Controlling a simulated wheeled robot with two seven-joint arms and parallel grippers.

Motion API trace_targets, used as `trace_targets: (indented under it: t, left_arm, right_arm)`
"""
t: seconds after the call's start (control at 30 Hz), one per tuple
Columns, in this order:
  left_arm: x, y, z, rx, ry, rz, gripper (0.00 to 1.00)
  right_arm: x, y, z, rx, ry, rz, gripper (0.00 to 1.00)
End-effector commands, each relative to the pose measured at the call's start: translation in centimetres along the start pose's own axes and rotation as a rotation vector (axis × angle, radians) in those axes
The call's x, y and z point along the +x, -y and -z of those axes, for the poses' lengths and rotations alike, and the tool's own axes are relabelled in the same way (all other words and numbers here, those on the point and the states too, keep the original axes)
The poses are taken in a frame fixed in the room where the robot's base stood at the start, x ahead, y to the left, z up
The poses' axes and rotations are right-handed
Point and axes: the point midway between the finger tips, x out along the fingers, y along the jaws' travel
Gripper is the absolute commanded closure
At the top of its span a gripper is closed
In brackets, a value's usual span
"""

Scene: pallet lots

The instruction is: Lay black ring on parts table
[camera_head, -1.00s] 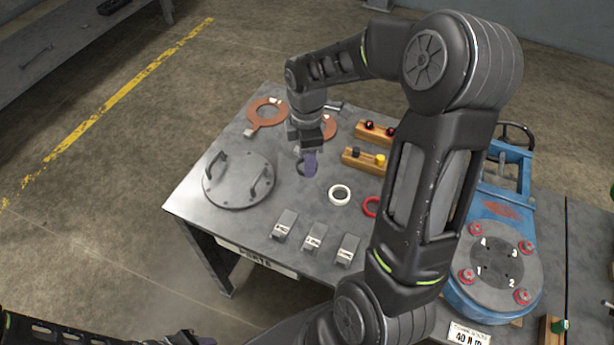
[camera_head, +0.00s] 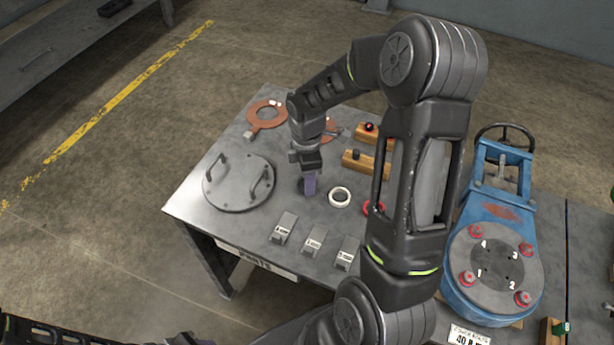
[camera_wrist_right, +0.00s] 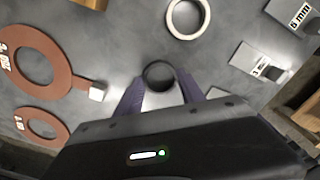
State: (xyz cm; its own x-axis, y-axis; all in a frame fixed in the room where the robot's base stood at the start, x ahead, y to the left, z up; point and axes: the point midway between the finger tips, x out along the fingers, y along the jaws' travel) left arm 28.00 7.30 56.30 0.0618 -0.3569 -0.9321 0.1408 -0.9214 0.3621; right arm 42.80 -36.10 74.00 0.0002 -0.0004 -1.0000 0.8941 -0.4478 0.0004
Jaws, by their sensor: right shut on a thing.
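My right gripper (camera_head: 309,187) points down low over the parts table (camera_head: 225,226), between the lidded plate and the white ring. It is shut on the black ring (camera_wrist_right: 158,72), which shows between the purple fingertips in the right wrist view. In the head view the ring is mostly hidden by the fingers. It is at or just above the tabletop; I cannot tell whether it touches. A white ring (camera_head: 340,197) lies flat just right of the gripper, and a red ring (camera_head: 373,207) lies beyond it. My left gripper (camera_head: 186,339) is only partly in view at the bottom edge.
A round grey plate with two handles (camera_head: 238,183) lies to the left. Copper-coloured gaskets (camera_head: 267,116) lie behind. Several grey gauge blocks (camera_head: 283,227) line the front. Wooden holders (camera_head: 357,160) stand at the back right, with a blue valve fixture (camera_head: 490,211) farther right.

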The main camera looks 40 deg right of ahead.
Motion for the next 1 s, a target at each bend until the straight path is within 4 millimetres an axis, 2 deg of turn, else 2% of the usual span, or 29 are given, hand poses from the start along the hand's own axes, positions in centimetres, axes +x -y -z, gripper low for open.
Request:
trace_targets:
  t: [0.2,0.23,0.5,0.77,0.87,1.0]
  left_arm:
    - [0.3,0.1,0.0,0.0,0.0,0.0,0.67]
    - [0.3,0.1,0.0,0.0,0.0,0.0,0.67]
    - [0.2,0.1,0.0,0.0,0.0,0.0,0.67]
    - [0.1,0.0,0.0,0.0,0.0,0.0,0.67]
    - [-0.1,0.0,0.0,0.0,0.0,0.0,0.67]
    - [-0.1,0.0,0.0,0.0,0.0,0.0,0.67]
  right_arm:
    - [0.4,0.0,0.0,0.0,0.0,0.0,0.95]
    - [0.4,0.0,0.0,0.0,0.0,0.0,0.53]
    - [0.3,0.0,0.0,0.0,0.0,0.0,0.32]
    - [0.1,0.0,0.0,0.0,0.0,0.0,0.32]
    - [-0.3,0.0,0.0,0.0,0.0,-0.001,0.32]
    - [-1.9,-0.1,0.1,0.001,-0.001,-0.004,0.32]
